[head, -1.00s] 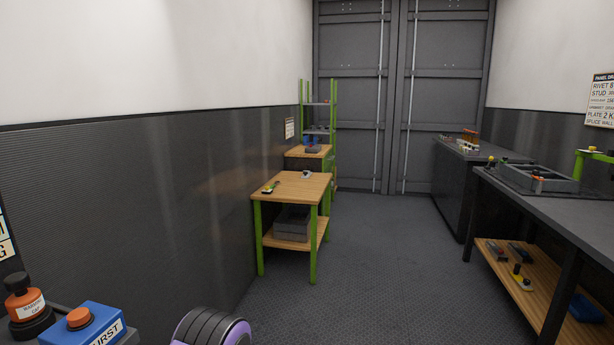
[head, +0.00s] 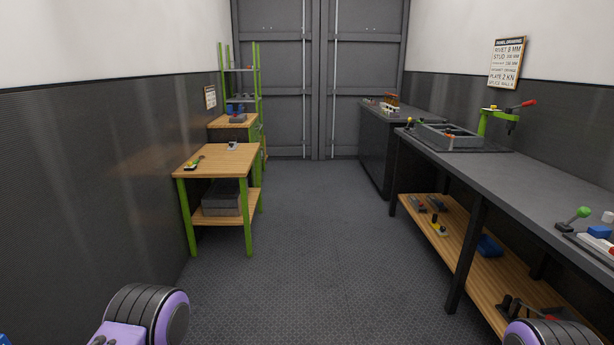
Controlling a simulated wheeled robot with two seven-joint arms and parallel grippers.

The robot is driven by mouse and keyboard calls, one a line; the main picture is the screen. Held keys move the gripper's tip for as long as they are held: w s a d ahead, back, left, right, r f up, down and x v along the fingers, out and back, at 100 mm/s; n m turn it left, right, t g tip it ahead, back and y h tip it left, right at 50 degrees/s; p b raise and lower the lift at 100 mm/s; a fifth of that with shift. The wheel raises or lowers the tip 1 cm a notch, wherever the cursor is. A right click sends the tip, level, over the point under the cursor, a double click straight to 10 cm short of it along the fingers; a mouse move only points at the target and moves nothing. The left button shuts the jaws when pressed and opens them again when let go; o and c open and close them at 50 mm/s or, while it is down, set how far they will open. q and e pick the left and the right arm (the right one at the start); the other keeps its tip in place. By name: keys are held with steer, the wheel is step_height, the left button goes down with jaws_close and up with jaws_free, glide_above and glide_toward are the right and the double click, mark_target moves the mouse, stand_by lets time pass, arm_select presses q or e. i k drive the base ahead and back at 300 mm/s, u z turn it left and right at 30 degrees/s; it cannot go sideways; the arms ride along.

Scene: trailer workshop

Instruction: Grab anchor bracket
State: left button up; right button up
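I cannot pick out the anchor bracket for sure; the small parts are too far off to name. On the near green-legged wooden table (head: 217,156) a small grey-white part (head: 232,146) stands near the back, and a dark part with green and orange or yellow ends (head: 194,164) lies at the left. Several small dark and coloured parts (head: 434,203) lie on the wooden lower shelf of the right bench. Neither gripper shows. Only purple and black parts of my arms show at the bottom left and bottom right.
The floor (head: 310,215) is clear down the middle to the grey doors (head: 320,80). The long dark bench (head: 500,180) runs along the right, with a grey tray (head: 449,137) and a green press (head: 497,121). A green rack (head: 240,80) stands at the back left.

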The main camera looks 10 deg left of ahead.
mark_target(235, 140)
steer(key=z, duration=0.2)
steer(key=i, duration=2.3)
steer(key=u, duration=0.2)
steer(key=i, duration=2.6)
steer(key=u, duration=1.1)
steer(key=i, duration=1.55)
steer(key=u, duration=0.5)
